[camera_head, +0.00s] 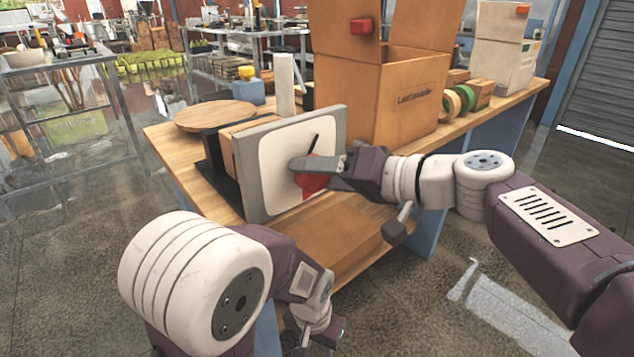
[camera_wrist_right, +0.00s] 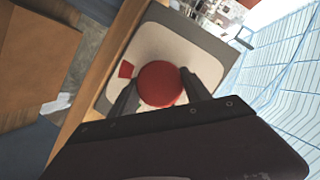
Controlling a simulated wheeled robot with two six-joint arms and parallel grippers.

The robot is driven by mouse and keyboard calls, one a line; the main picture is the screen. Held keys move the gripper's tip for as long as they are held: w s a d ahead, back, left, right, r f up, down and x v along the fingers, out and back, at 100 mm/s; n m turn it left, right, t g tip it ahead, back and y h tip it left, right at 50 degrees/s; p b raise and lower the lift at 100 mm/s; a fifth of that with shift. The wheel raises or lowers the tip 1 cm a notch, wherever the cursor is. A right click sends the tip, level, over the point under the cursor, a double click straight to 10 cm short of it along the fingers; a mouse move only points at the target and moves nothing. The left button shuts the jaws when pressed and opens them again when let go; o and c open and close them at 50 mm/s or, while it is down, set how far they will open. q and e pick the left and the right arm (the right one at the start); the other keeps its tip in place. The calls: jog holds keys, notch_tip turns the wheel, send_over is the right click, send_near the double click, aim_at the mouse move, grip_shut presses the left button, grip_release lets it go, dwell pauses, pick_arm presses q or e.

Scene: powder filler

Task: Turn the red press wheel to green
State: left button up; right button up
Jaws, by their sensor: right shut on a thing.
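The red press wheel (camera_head: 313,183) is on the white face of a grey-framed panel (camera_head: 333,122) that stands at the table's front edge. My right gripper (camera_head: 301,168) reaches it from the right and partly covers it. In the right wrist view the round red wheel (camera_wrist_right: 160,84) sits between the two fingers of my right gripper (camera_wrist_right: 160,88), which is shut on it. A small red patch (camera_wrist_right: 126,69) shows on the white face beside the wheel. A dark stroke (camera_head: 314,143) shows above the wheel.
A large open cardboard box (camera_head: 395,100) stands behind the panel on the right. A round wooden board (camera_head: 215,116) and a white cylinder (camera_head: 284,85) are behind it. Green and tan rolls (camera_head: 465,97) lie farther right. A black lever (camera_head: 399,224) juts out below my right gripper.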

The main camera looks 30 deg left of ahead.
jog(key=shift+o, duration=0.2)
jog(key=m+b, duration=0.1)
jog(key=m+g+y+b, duration=0.1)
jog(key=m, duration=0.1)
jog(key=shift+w+f+m+b, duration=0.1)
jog(key=shift+f+m+b, duration=0.2)
jog(key=m+y+b, duration=0.1)
jog(key=m+b, duration=0.1)
jog(key=m, duration=0.1)
jog(key=shift+g+y, duration=0.3)
jog(key=shift+y, duration=0.1)
jog(key=m+b, duration=0.1)
jog(key=m, duration=0.1)
jog(key=m+y+b, duration=0.1)
jog(key=m+b, duration=0.1)
jog(key=shift+f+y, duration=0.15)
jog(key=shift+y, duration=0.15)
jog(key=shift+m+t+y+b, duration=0.35)
jog(key=shift+m+b, duration=0.35)
jog(key=shift+m, duration=0.5)
jog(key=shift+m+t+y+b, duration=0.35)
jog(key=shift+m+b, duration=0.3)
jog(key=shift+m, duration=0.55)
jog(key=o, duration=1.4)
jog(key=shift+r, duration=0.2)
jog(key=shift+c, duration=0.2)
jog(key=shift+d, duration=0.1)
